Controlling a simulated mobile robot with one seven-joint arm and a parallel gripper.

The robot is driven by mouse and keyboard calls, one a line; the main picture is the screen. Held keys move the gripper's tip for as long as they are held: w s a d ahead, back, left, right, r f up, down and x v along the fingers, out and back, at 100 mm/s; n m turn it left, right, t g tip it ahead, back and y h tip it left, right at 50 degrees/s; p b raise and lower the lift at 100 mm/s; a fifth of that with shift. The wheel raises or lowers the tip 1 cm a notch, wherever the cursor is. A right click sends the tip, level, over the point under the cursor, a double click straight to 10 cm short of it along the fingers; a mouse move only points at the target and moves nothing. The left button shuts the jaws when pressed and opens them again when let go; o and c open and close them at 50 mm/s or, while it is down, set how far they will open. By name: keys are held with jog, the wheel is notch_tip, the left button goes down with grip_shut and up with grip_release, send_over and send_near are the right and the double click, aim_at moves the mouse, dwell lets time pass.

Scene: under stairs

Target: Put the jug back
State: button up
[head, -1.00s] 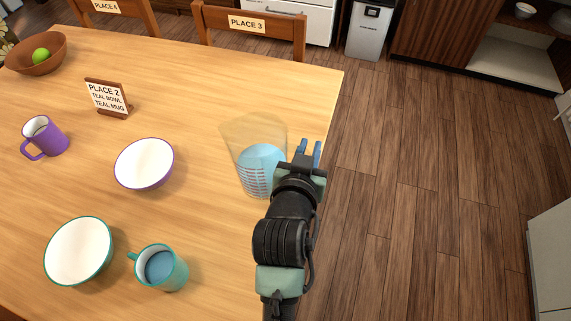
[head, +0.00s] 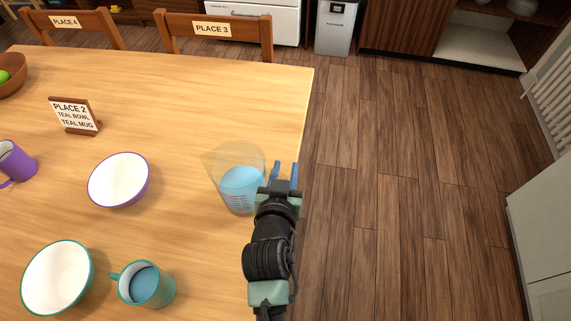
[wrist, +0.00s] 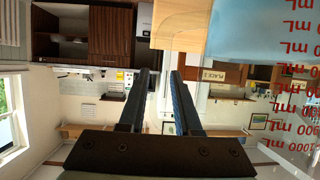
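The clear measuring jug (head: 238,190) with blue liquid and red markings stands upright on the table near its right edge. In the wrist view the jug (wrist: 270,40) fills the upper right, close up. My gripper (head: 284,172) is just right of the jug in the head view.
On the wooden table (head: 180,90) are a teal mug (head: 146,284) with blue liquid, a teal-rimmed bowl (head: 57,278), a purple-rimmed bowl (head: 118,180), a purple mug (head: 15,162) and a place sign (head: 74,115). Open floor (head: 400,180) lies to the right.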

aim_at(248, 184)
jog(key=shift+o, duration=0.8)
jog(key=shift+r, duration=0.15)
jog(key=v, duration=1.2)
jog(key=shift+s+a, duration=0.15)
jog(key=shift+s, duration=0.2)
